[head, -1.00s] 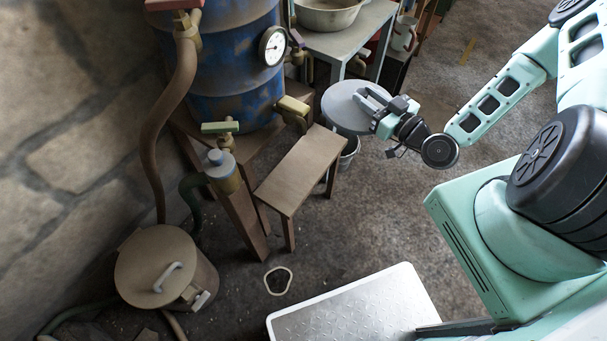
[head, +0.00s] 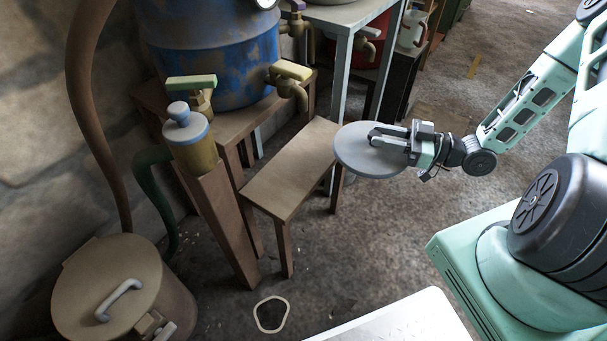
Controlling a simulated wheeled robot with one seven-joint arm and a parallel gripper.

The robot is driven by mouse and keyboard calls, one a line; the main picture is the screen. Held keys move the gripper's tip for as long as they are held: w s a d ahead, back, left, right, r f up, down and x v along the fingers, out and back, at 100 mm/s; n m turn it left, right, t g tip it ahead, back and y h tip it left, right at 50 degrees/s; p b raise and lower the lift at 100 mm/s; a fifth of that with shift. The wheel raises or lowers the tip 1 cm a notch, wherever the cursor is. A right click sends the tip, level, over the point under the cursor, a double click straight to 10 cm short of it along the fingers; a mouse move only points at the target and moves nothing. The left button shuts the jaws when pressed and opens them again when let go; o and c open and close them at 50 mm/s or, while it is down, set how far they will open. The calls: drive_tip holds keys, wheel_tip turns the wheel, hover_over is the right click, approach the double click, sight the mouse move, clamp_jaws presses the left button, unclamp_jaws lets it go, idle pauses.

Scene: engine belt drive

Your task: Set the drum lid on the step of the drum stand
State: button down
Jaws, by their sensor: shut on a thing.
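The drum lid (head: 358,160) is a flat grey disc, held roughly level. My gripper (head: 388,138) is shut on the lid's raised handle, from the right. The step (head: 290,168) is a brown wooden bench top on legs. It stands in front of the brown drum stand (head: 238,122), which carries the rusty blue drum (head: 205,62). The lid is just right of the step's far right end and its left edge overlaps that end in the picture. I cannot tell its height above the step. The step's top is bare.
A post topped by a brass cup (head: 192,140) stands left of the step. A lidded brown can (head: 108,290) is at lower left. A pale ring (head: 270,314) lies on the floor.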

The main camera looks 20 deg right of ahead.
drive_tip(key=f, duration=0.1)
drive_tip(key=f+b, duration=0.1)
drive_tip(key=d+f+g+b, duration=0.1)
drive_tip(key=shift+s+f+n+y, duration=0.3)
drive_tip(key=shift+n, duration=0.1)
drive_tip(key=shift+a+f, duration=0.1)
drive_tip(key=shift+a, duration=0.05)
drive_tip(key=b+x, duration=0.5)
drive_tip(key=x, duration=1.2)
drive_tip(key=shift+w+a, duration=0.1)
drive_tip(key=shift+a, duration=0.2)
drive_tip(key=shift+f+b, duration=0.95)
drive_tip(key=shift+f, duration=0.7)
drive_tip(key=shift+f, duration=0.2)
drive_tip(key=c, duration=1.1)
unclamp_jaws()
